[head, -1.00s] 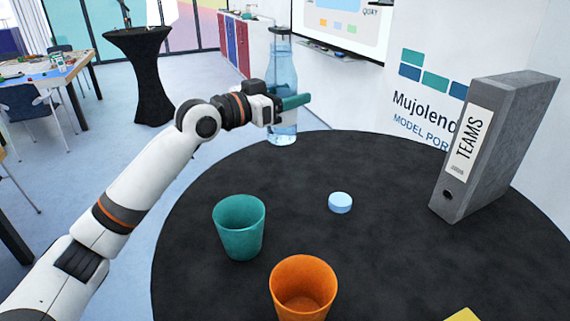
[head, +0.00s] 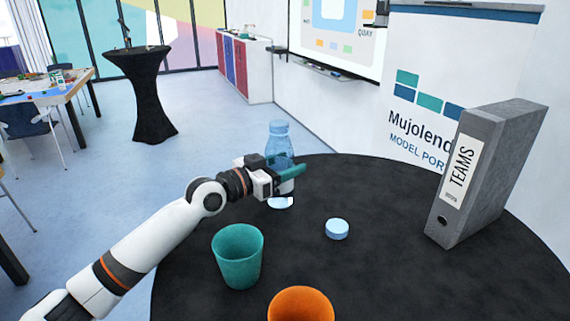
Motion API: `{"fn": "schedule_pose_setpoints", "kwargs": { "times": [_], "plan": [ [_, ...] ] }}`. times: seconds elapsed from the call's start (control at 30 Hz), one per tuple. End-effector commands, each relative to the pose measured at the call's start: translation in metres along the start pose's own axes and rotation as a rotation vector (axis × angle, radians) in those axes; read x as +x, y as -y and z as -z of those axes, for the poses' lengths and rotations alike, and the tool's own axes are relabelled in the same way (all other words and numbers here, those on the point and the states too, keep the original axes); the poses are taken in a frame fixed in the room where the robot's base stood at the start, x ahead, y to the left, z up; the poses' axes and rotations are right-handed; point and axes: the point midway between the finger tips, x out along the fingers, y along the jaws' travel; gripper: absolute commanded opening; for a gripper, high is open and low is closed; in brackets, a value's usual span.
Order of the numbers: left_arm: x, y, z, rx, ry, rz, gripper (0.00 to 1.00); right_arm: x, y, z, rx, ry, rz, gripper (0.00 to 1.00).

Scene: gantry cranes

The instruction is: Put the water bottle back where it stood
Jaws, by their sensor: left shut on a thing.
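A clear blue water bottle (head: 279,138) is upright in my left gripper (head: 289,173), at the far left part of the black round table (head: 400,285). The gripper is shut on the bottle's body, with a teal finger across it. The bottle's base shows below the gripper, over the table's back-left edge area. I cannot tell if the base touches the tabletop. My right gripper is not in view.
A teal cup (head: 238,258) stands in front of the bottle, and an orange cup (head: 301,303) is nearer. A light blue disc (head: 337,229) lies to the right. A grey TEAMS binder (head: 490,175) stands at the right.

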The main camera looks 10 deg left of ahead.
Motion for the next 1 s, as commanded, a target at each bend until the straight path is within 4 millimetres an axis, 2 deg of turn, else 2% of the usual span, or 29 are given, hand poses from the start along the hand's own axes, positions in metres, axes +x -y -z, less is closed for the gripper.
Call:
{"fn": "schedule_pose_setpoints", "kwargs": {
  "times": [0.1,0.13,0.23,0.63,0.77,1.0],
  "plan": [
    [0.0,0.0,0.003,0.0,0.002,0.0,0.22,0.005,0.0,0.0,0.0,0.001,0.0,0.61],
    [0.0,0.0,0.002,0.0,0.001,0.0,0.61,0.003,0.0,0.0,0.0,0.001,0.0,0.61],
    [0.0,0.0,0.002,0.0,0.0,0.0,0.77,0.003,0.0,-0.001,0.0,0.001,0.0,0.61],
    [-0.003,0.0,0.0,0.0,0.0,0.0,0.78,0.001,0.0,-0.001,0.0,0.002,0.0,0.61],
    [-0.025,-0.001,0.004,0.002,-0.001,-0.001,0.78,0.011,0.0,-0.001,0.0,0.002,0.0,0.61],
    [-0.079,-0.001,0.004,0.003,-0.002,-0.003,0.78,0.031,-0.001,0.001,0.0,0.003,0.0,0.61]
  ]
}}
